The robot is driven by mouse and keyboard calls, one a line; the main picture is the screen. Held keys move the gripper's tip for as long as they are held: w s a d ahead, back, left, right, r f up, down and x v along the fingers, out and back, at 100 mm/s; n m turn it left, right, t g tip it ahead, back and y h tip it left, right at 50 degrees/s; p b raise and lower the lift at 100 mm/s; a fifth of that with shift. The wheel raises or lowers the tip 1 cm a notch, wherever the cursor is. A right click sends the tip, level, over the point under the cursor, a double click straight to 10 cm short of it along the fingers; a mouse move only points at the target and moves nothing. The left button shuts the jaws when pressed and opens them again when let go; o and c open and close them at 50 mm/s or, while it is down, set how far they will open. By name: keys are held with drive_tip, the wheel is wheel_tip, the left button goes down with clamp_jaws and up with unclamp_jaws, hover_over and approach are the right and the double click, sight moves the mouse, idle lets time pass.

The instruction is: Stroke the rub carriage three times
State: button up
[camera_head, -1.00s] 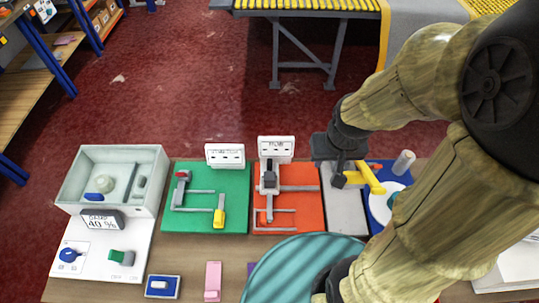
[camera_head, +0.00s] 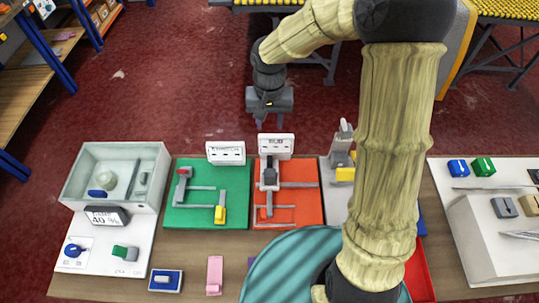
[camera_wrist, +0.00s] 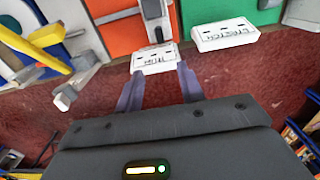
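The rub carriage (camera_head: 269,176) is a dark grey block on rails on the orange board (camera_head: 300,205), below a white sign (camera_head: 276,145) reading RUB. In the wrist view the carriage (camera_wrist: 153,12) shows at the top, partly cut off, above the RUB sign (camera_wrist: 154,58). My gripper (camera_head: 268,112) hangs beyond the far edge of the table, past the sign, apart from the carriage. In the wrist view its two fingers (camera_wrist: 158,88) stand apart with nothing between them.
A green board (camera_head: 235,180) with a red-topped and a yellow slider lies left of the orange board. A grey plate with a yellow part (camera_head: 345,174) stands right of it, partly behind my arm. A grey tray (camera_head: 75,190) sits at the far left.

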sight(269, 159)
drive_tip(key=shift+f, duration=0.1)
wheel_tip(269, 159, down, 17)
drive_tip(key=shift+f+p, duration=0.15)
drive_tip(key=shift+p, duration=0.65)
drive_tip(key=shift+s, duration=0.1)
clamp_jaws()
